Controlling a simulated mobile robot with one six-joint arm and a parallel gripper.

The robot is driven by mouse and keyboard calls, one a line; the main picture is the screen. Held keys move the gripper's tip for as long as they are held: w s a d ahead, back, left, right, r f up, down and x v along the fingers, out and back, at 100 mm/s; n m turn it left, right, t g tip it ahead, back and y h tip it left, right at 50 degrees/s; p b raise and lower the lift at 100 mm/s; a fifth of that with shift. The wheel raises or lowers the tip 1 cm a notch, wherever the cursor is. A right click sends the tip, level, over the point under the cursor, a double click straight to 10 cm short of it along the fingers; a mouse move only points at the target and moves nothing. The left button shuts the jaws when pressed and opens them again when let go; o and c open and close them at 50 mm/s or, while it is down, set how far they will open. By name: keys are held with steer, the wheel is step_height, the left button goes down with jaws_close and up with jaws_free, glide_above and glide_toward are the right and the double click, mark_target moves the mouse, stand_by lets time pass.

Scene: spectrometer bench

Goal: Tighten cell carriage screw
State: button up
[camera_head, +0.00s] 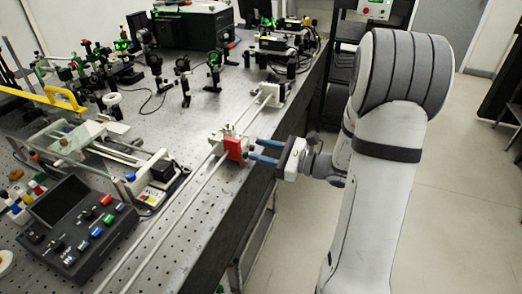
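The cell carriage (234,147), a small block with a red front and pale metal parts on top, sits on the pair of rails near the bench's right edge. My gripper (252,149) reaches in from the right, over the bench edge. Its two blue fingers point left at the red face and are spread apart with a visible gap. The fingertips are very close to the carriage's right side; I cannot tell whether they touch it. The screw is too small or hidden to make out.
Long rails (180,205) run along the perforated bench (195,120) to an end block (272,94). A control box (78,225) with coloured buttons and a glass-covered stage (75,140) stand at left. Several optic mounts stand behind. Floor at right is clear.

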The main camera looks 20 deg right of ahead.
steer(key=v, duration=0.7)
stand_by(0.3)
steer(key=s+a+r+n+g+h+p, duration=0.3)
steer(key=s+a+n+g+h+p, duration=0.15)
steer(key=s+a+n+g, duration=0.75)
steer(key=s+d+r+n+t+h+p, duration=0.3)
steer(key=s+d+r+n+t+h, duration=0.1)
steer(key=n+h, duration=0.6)
steer(key=shift+d+r+n, duration=0.3)
steer(key=shift+d+r, duration=0.55)
steer(key=shift+r, duration=0.05)
steer(key=shift+s, duration=0.1)
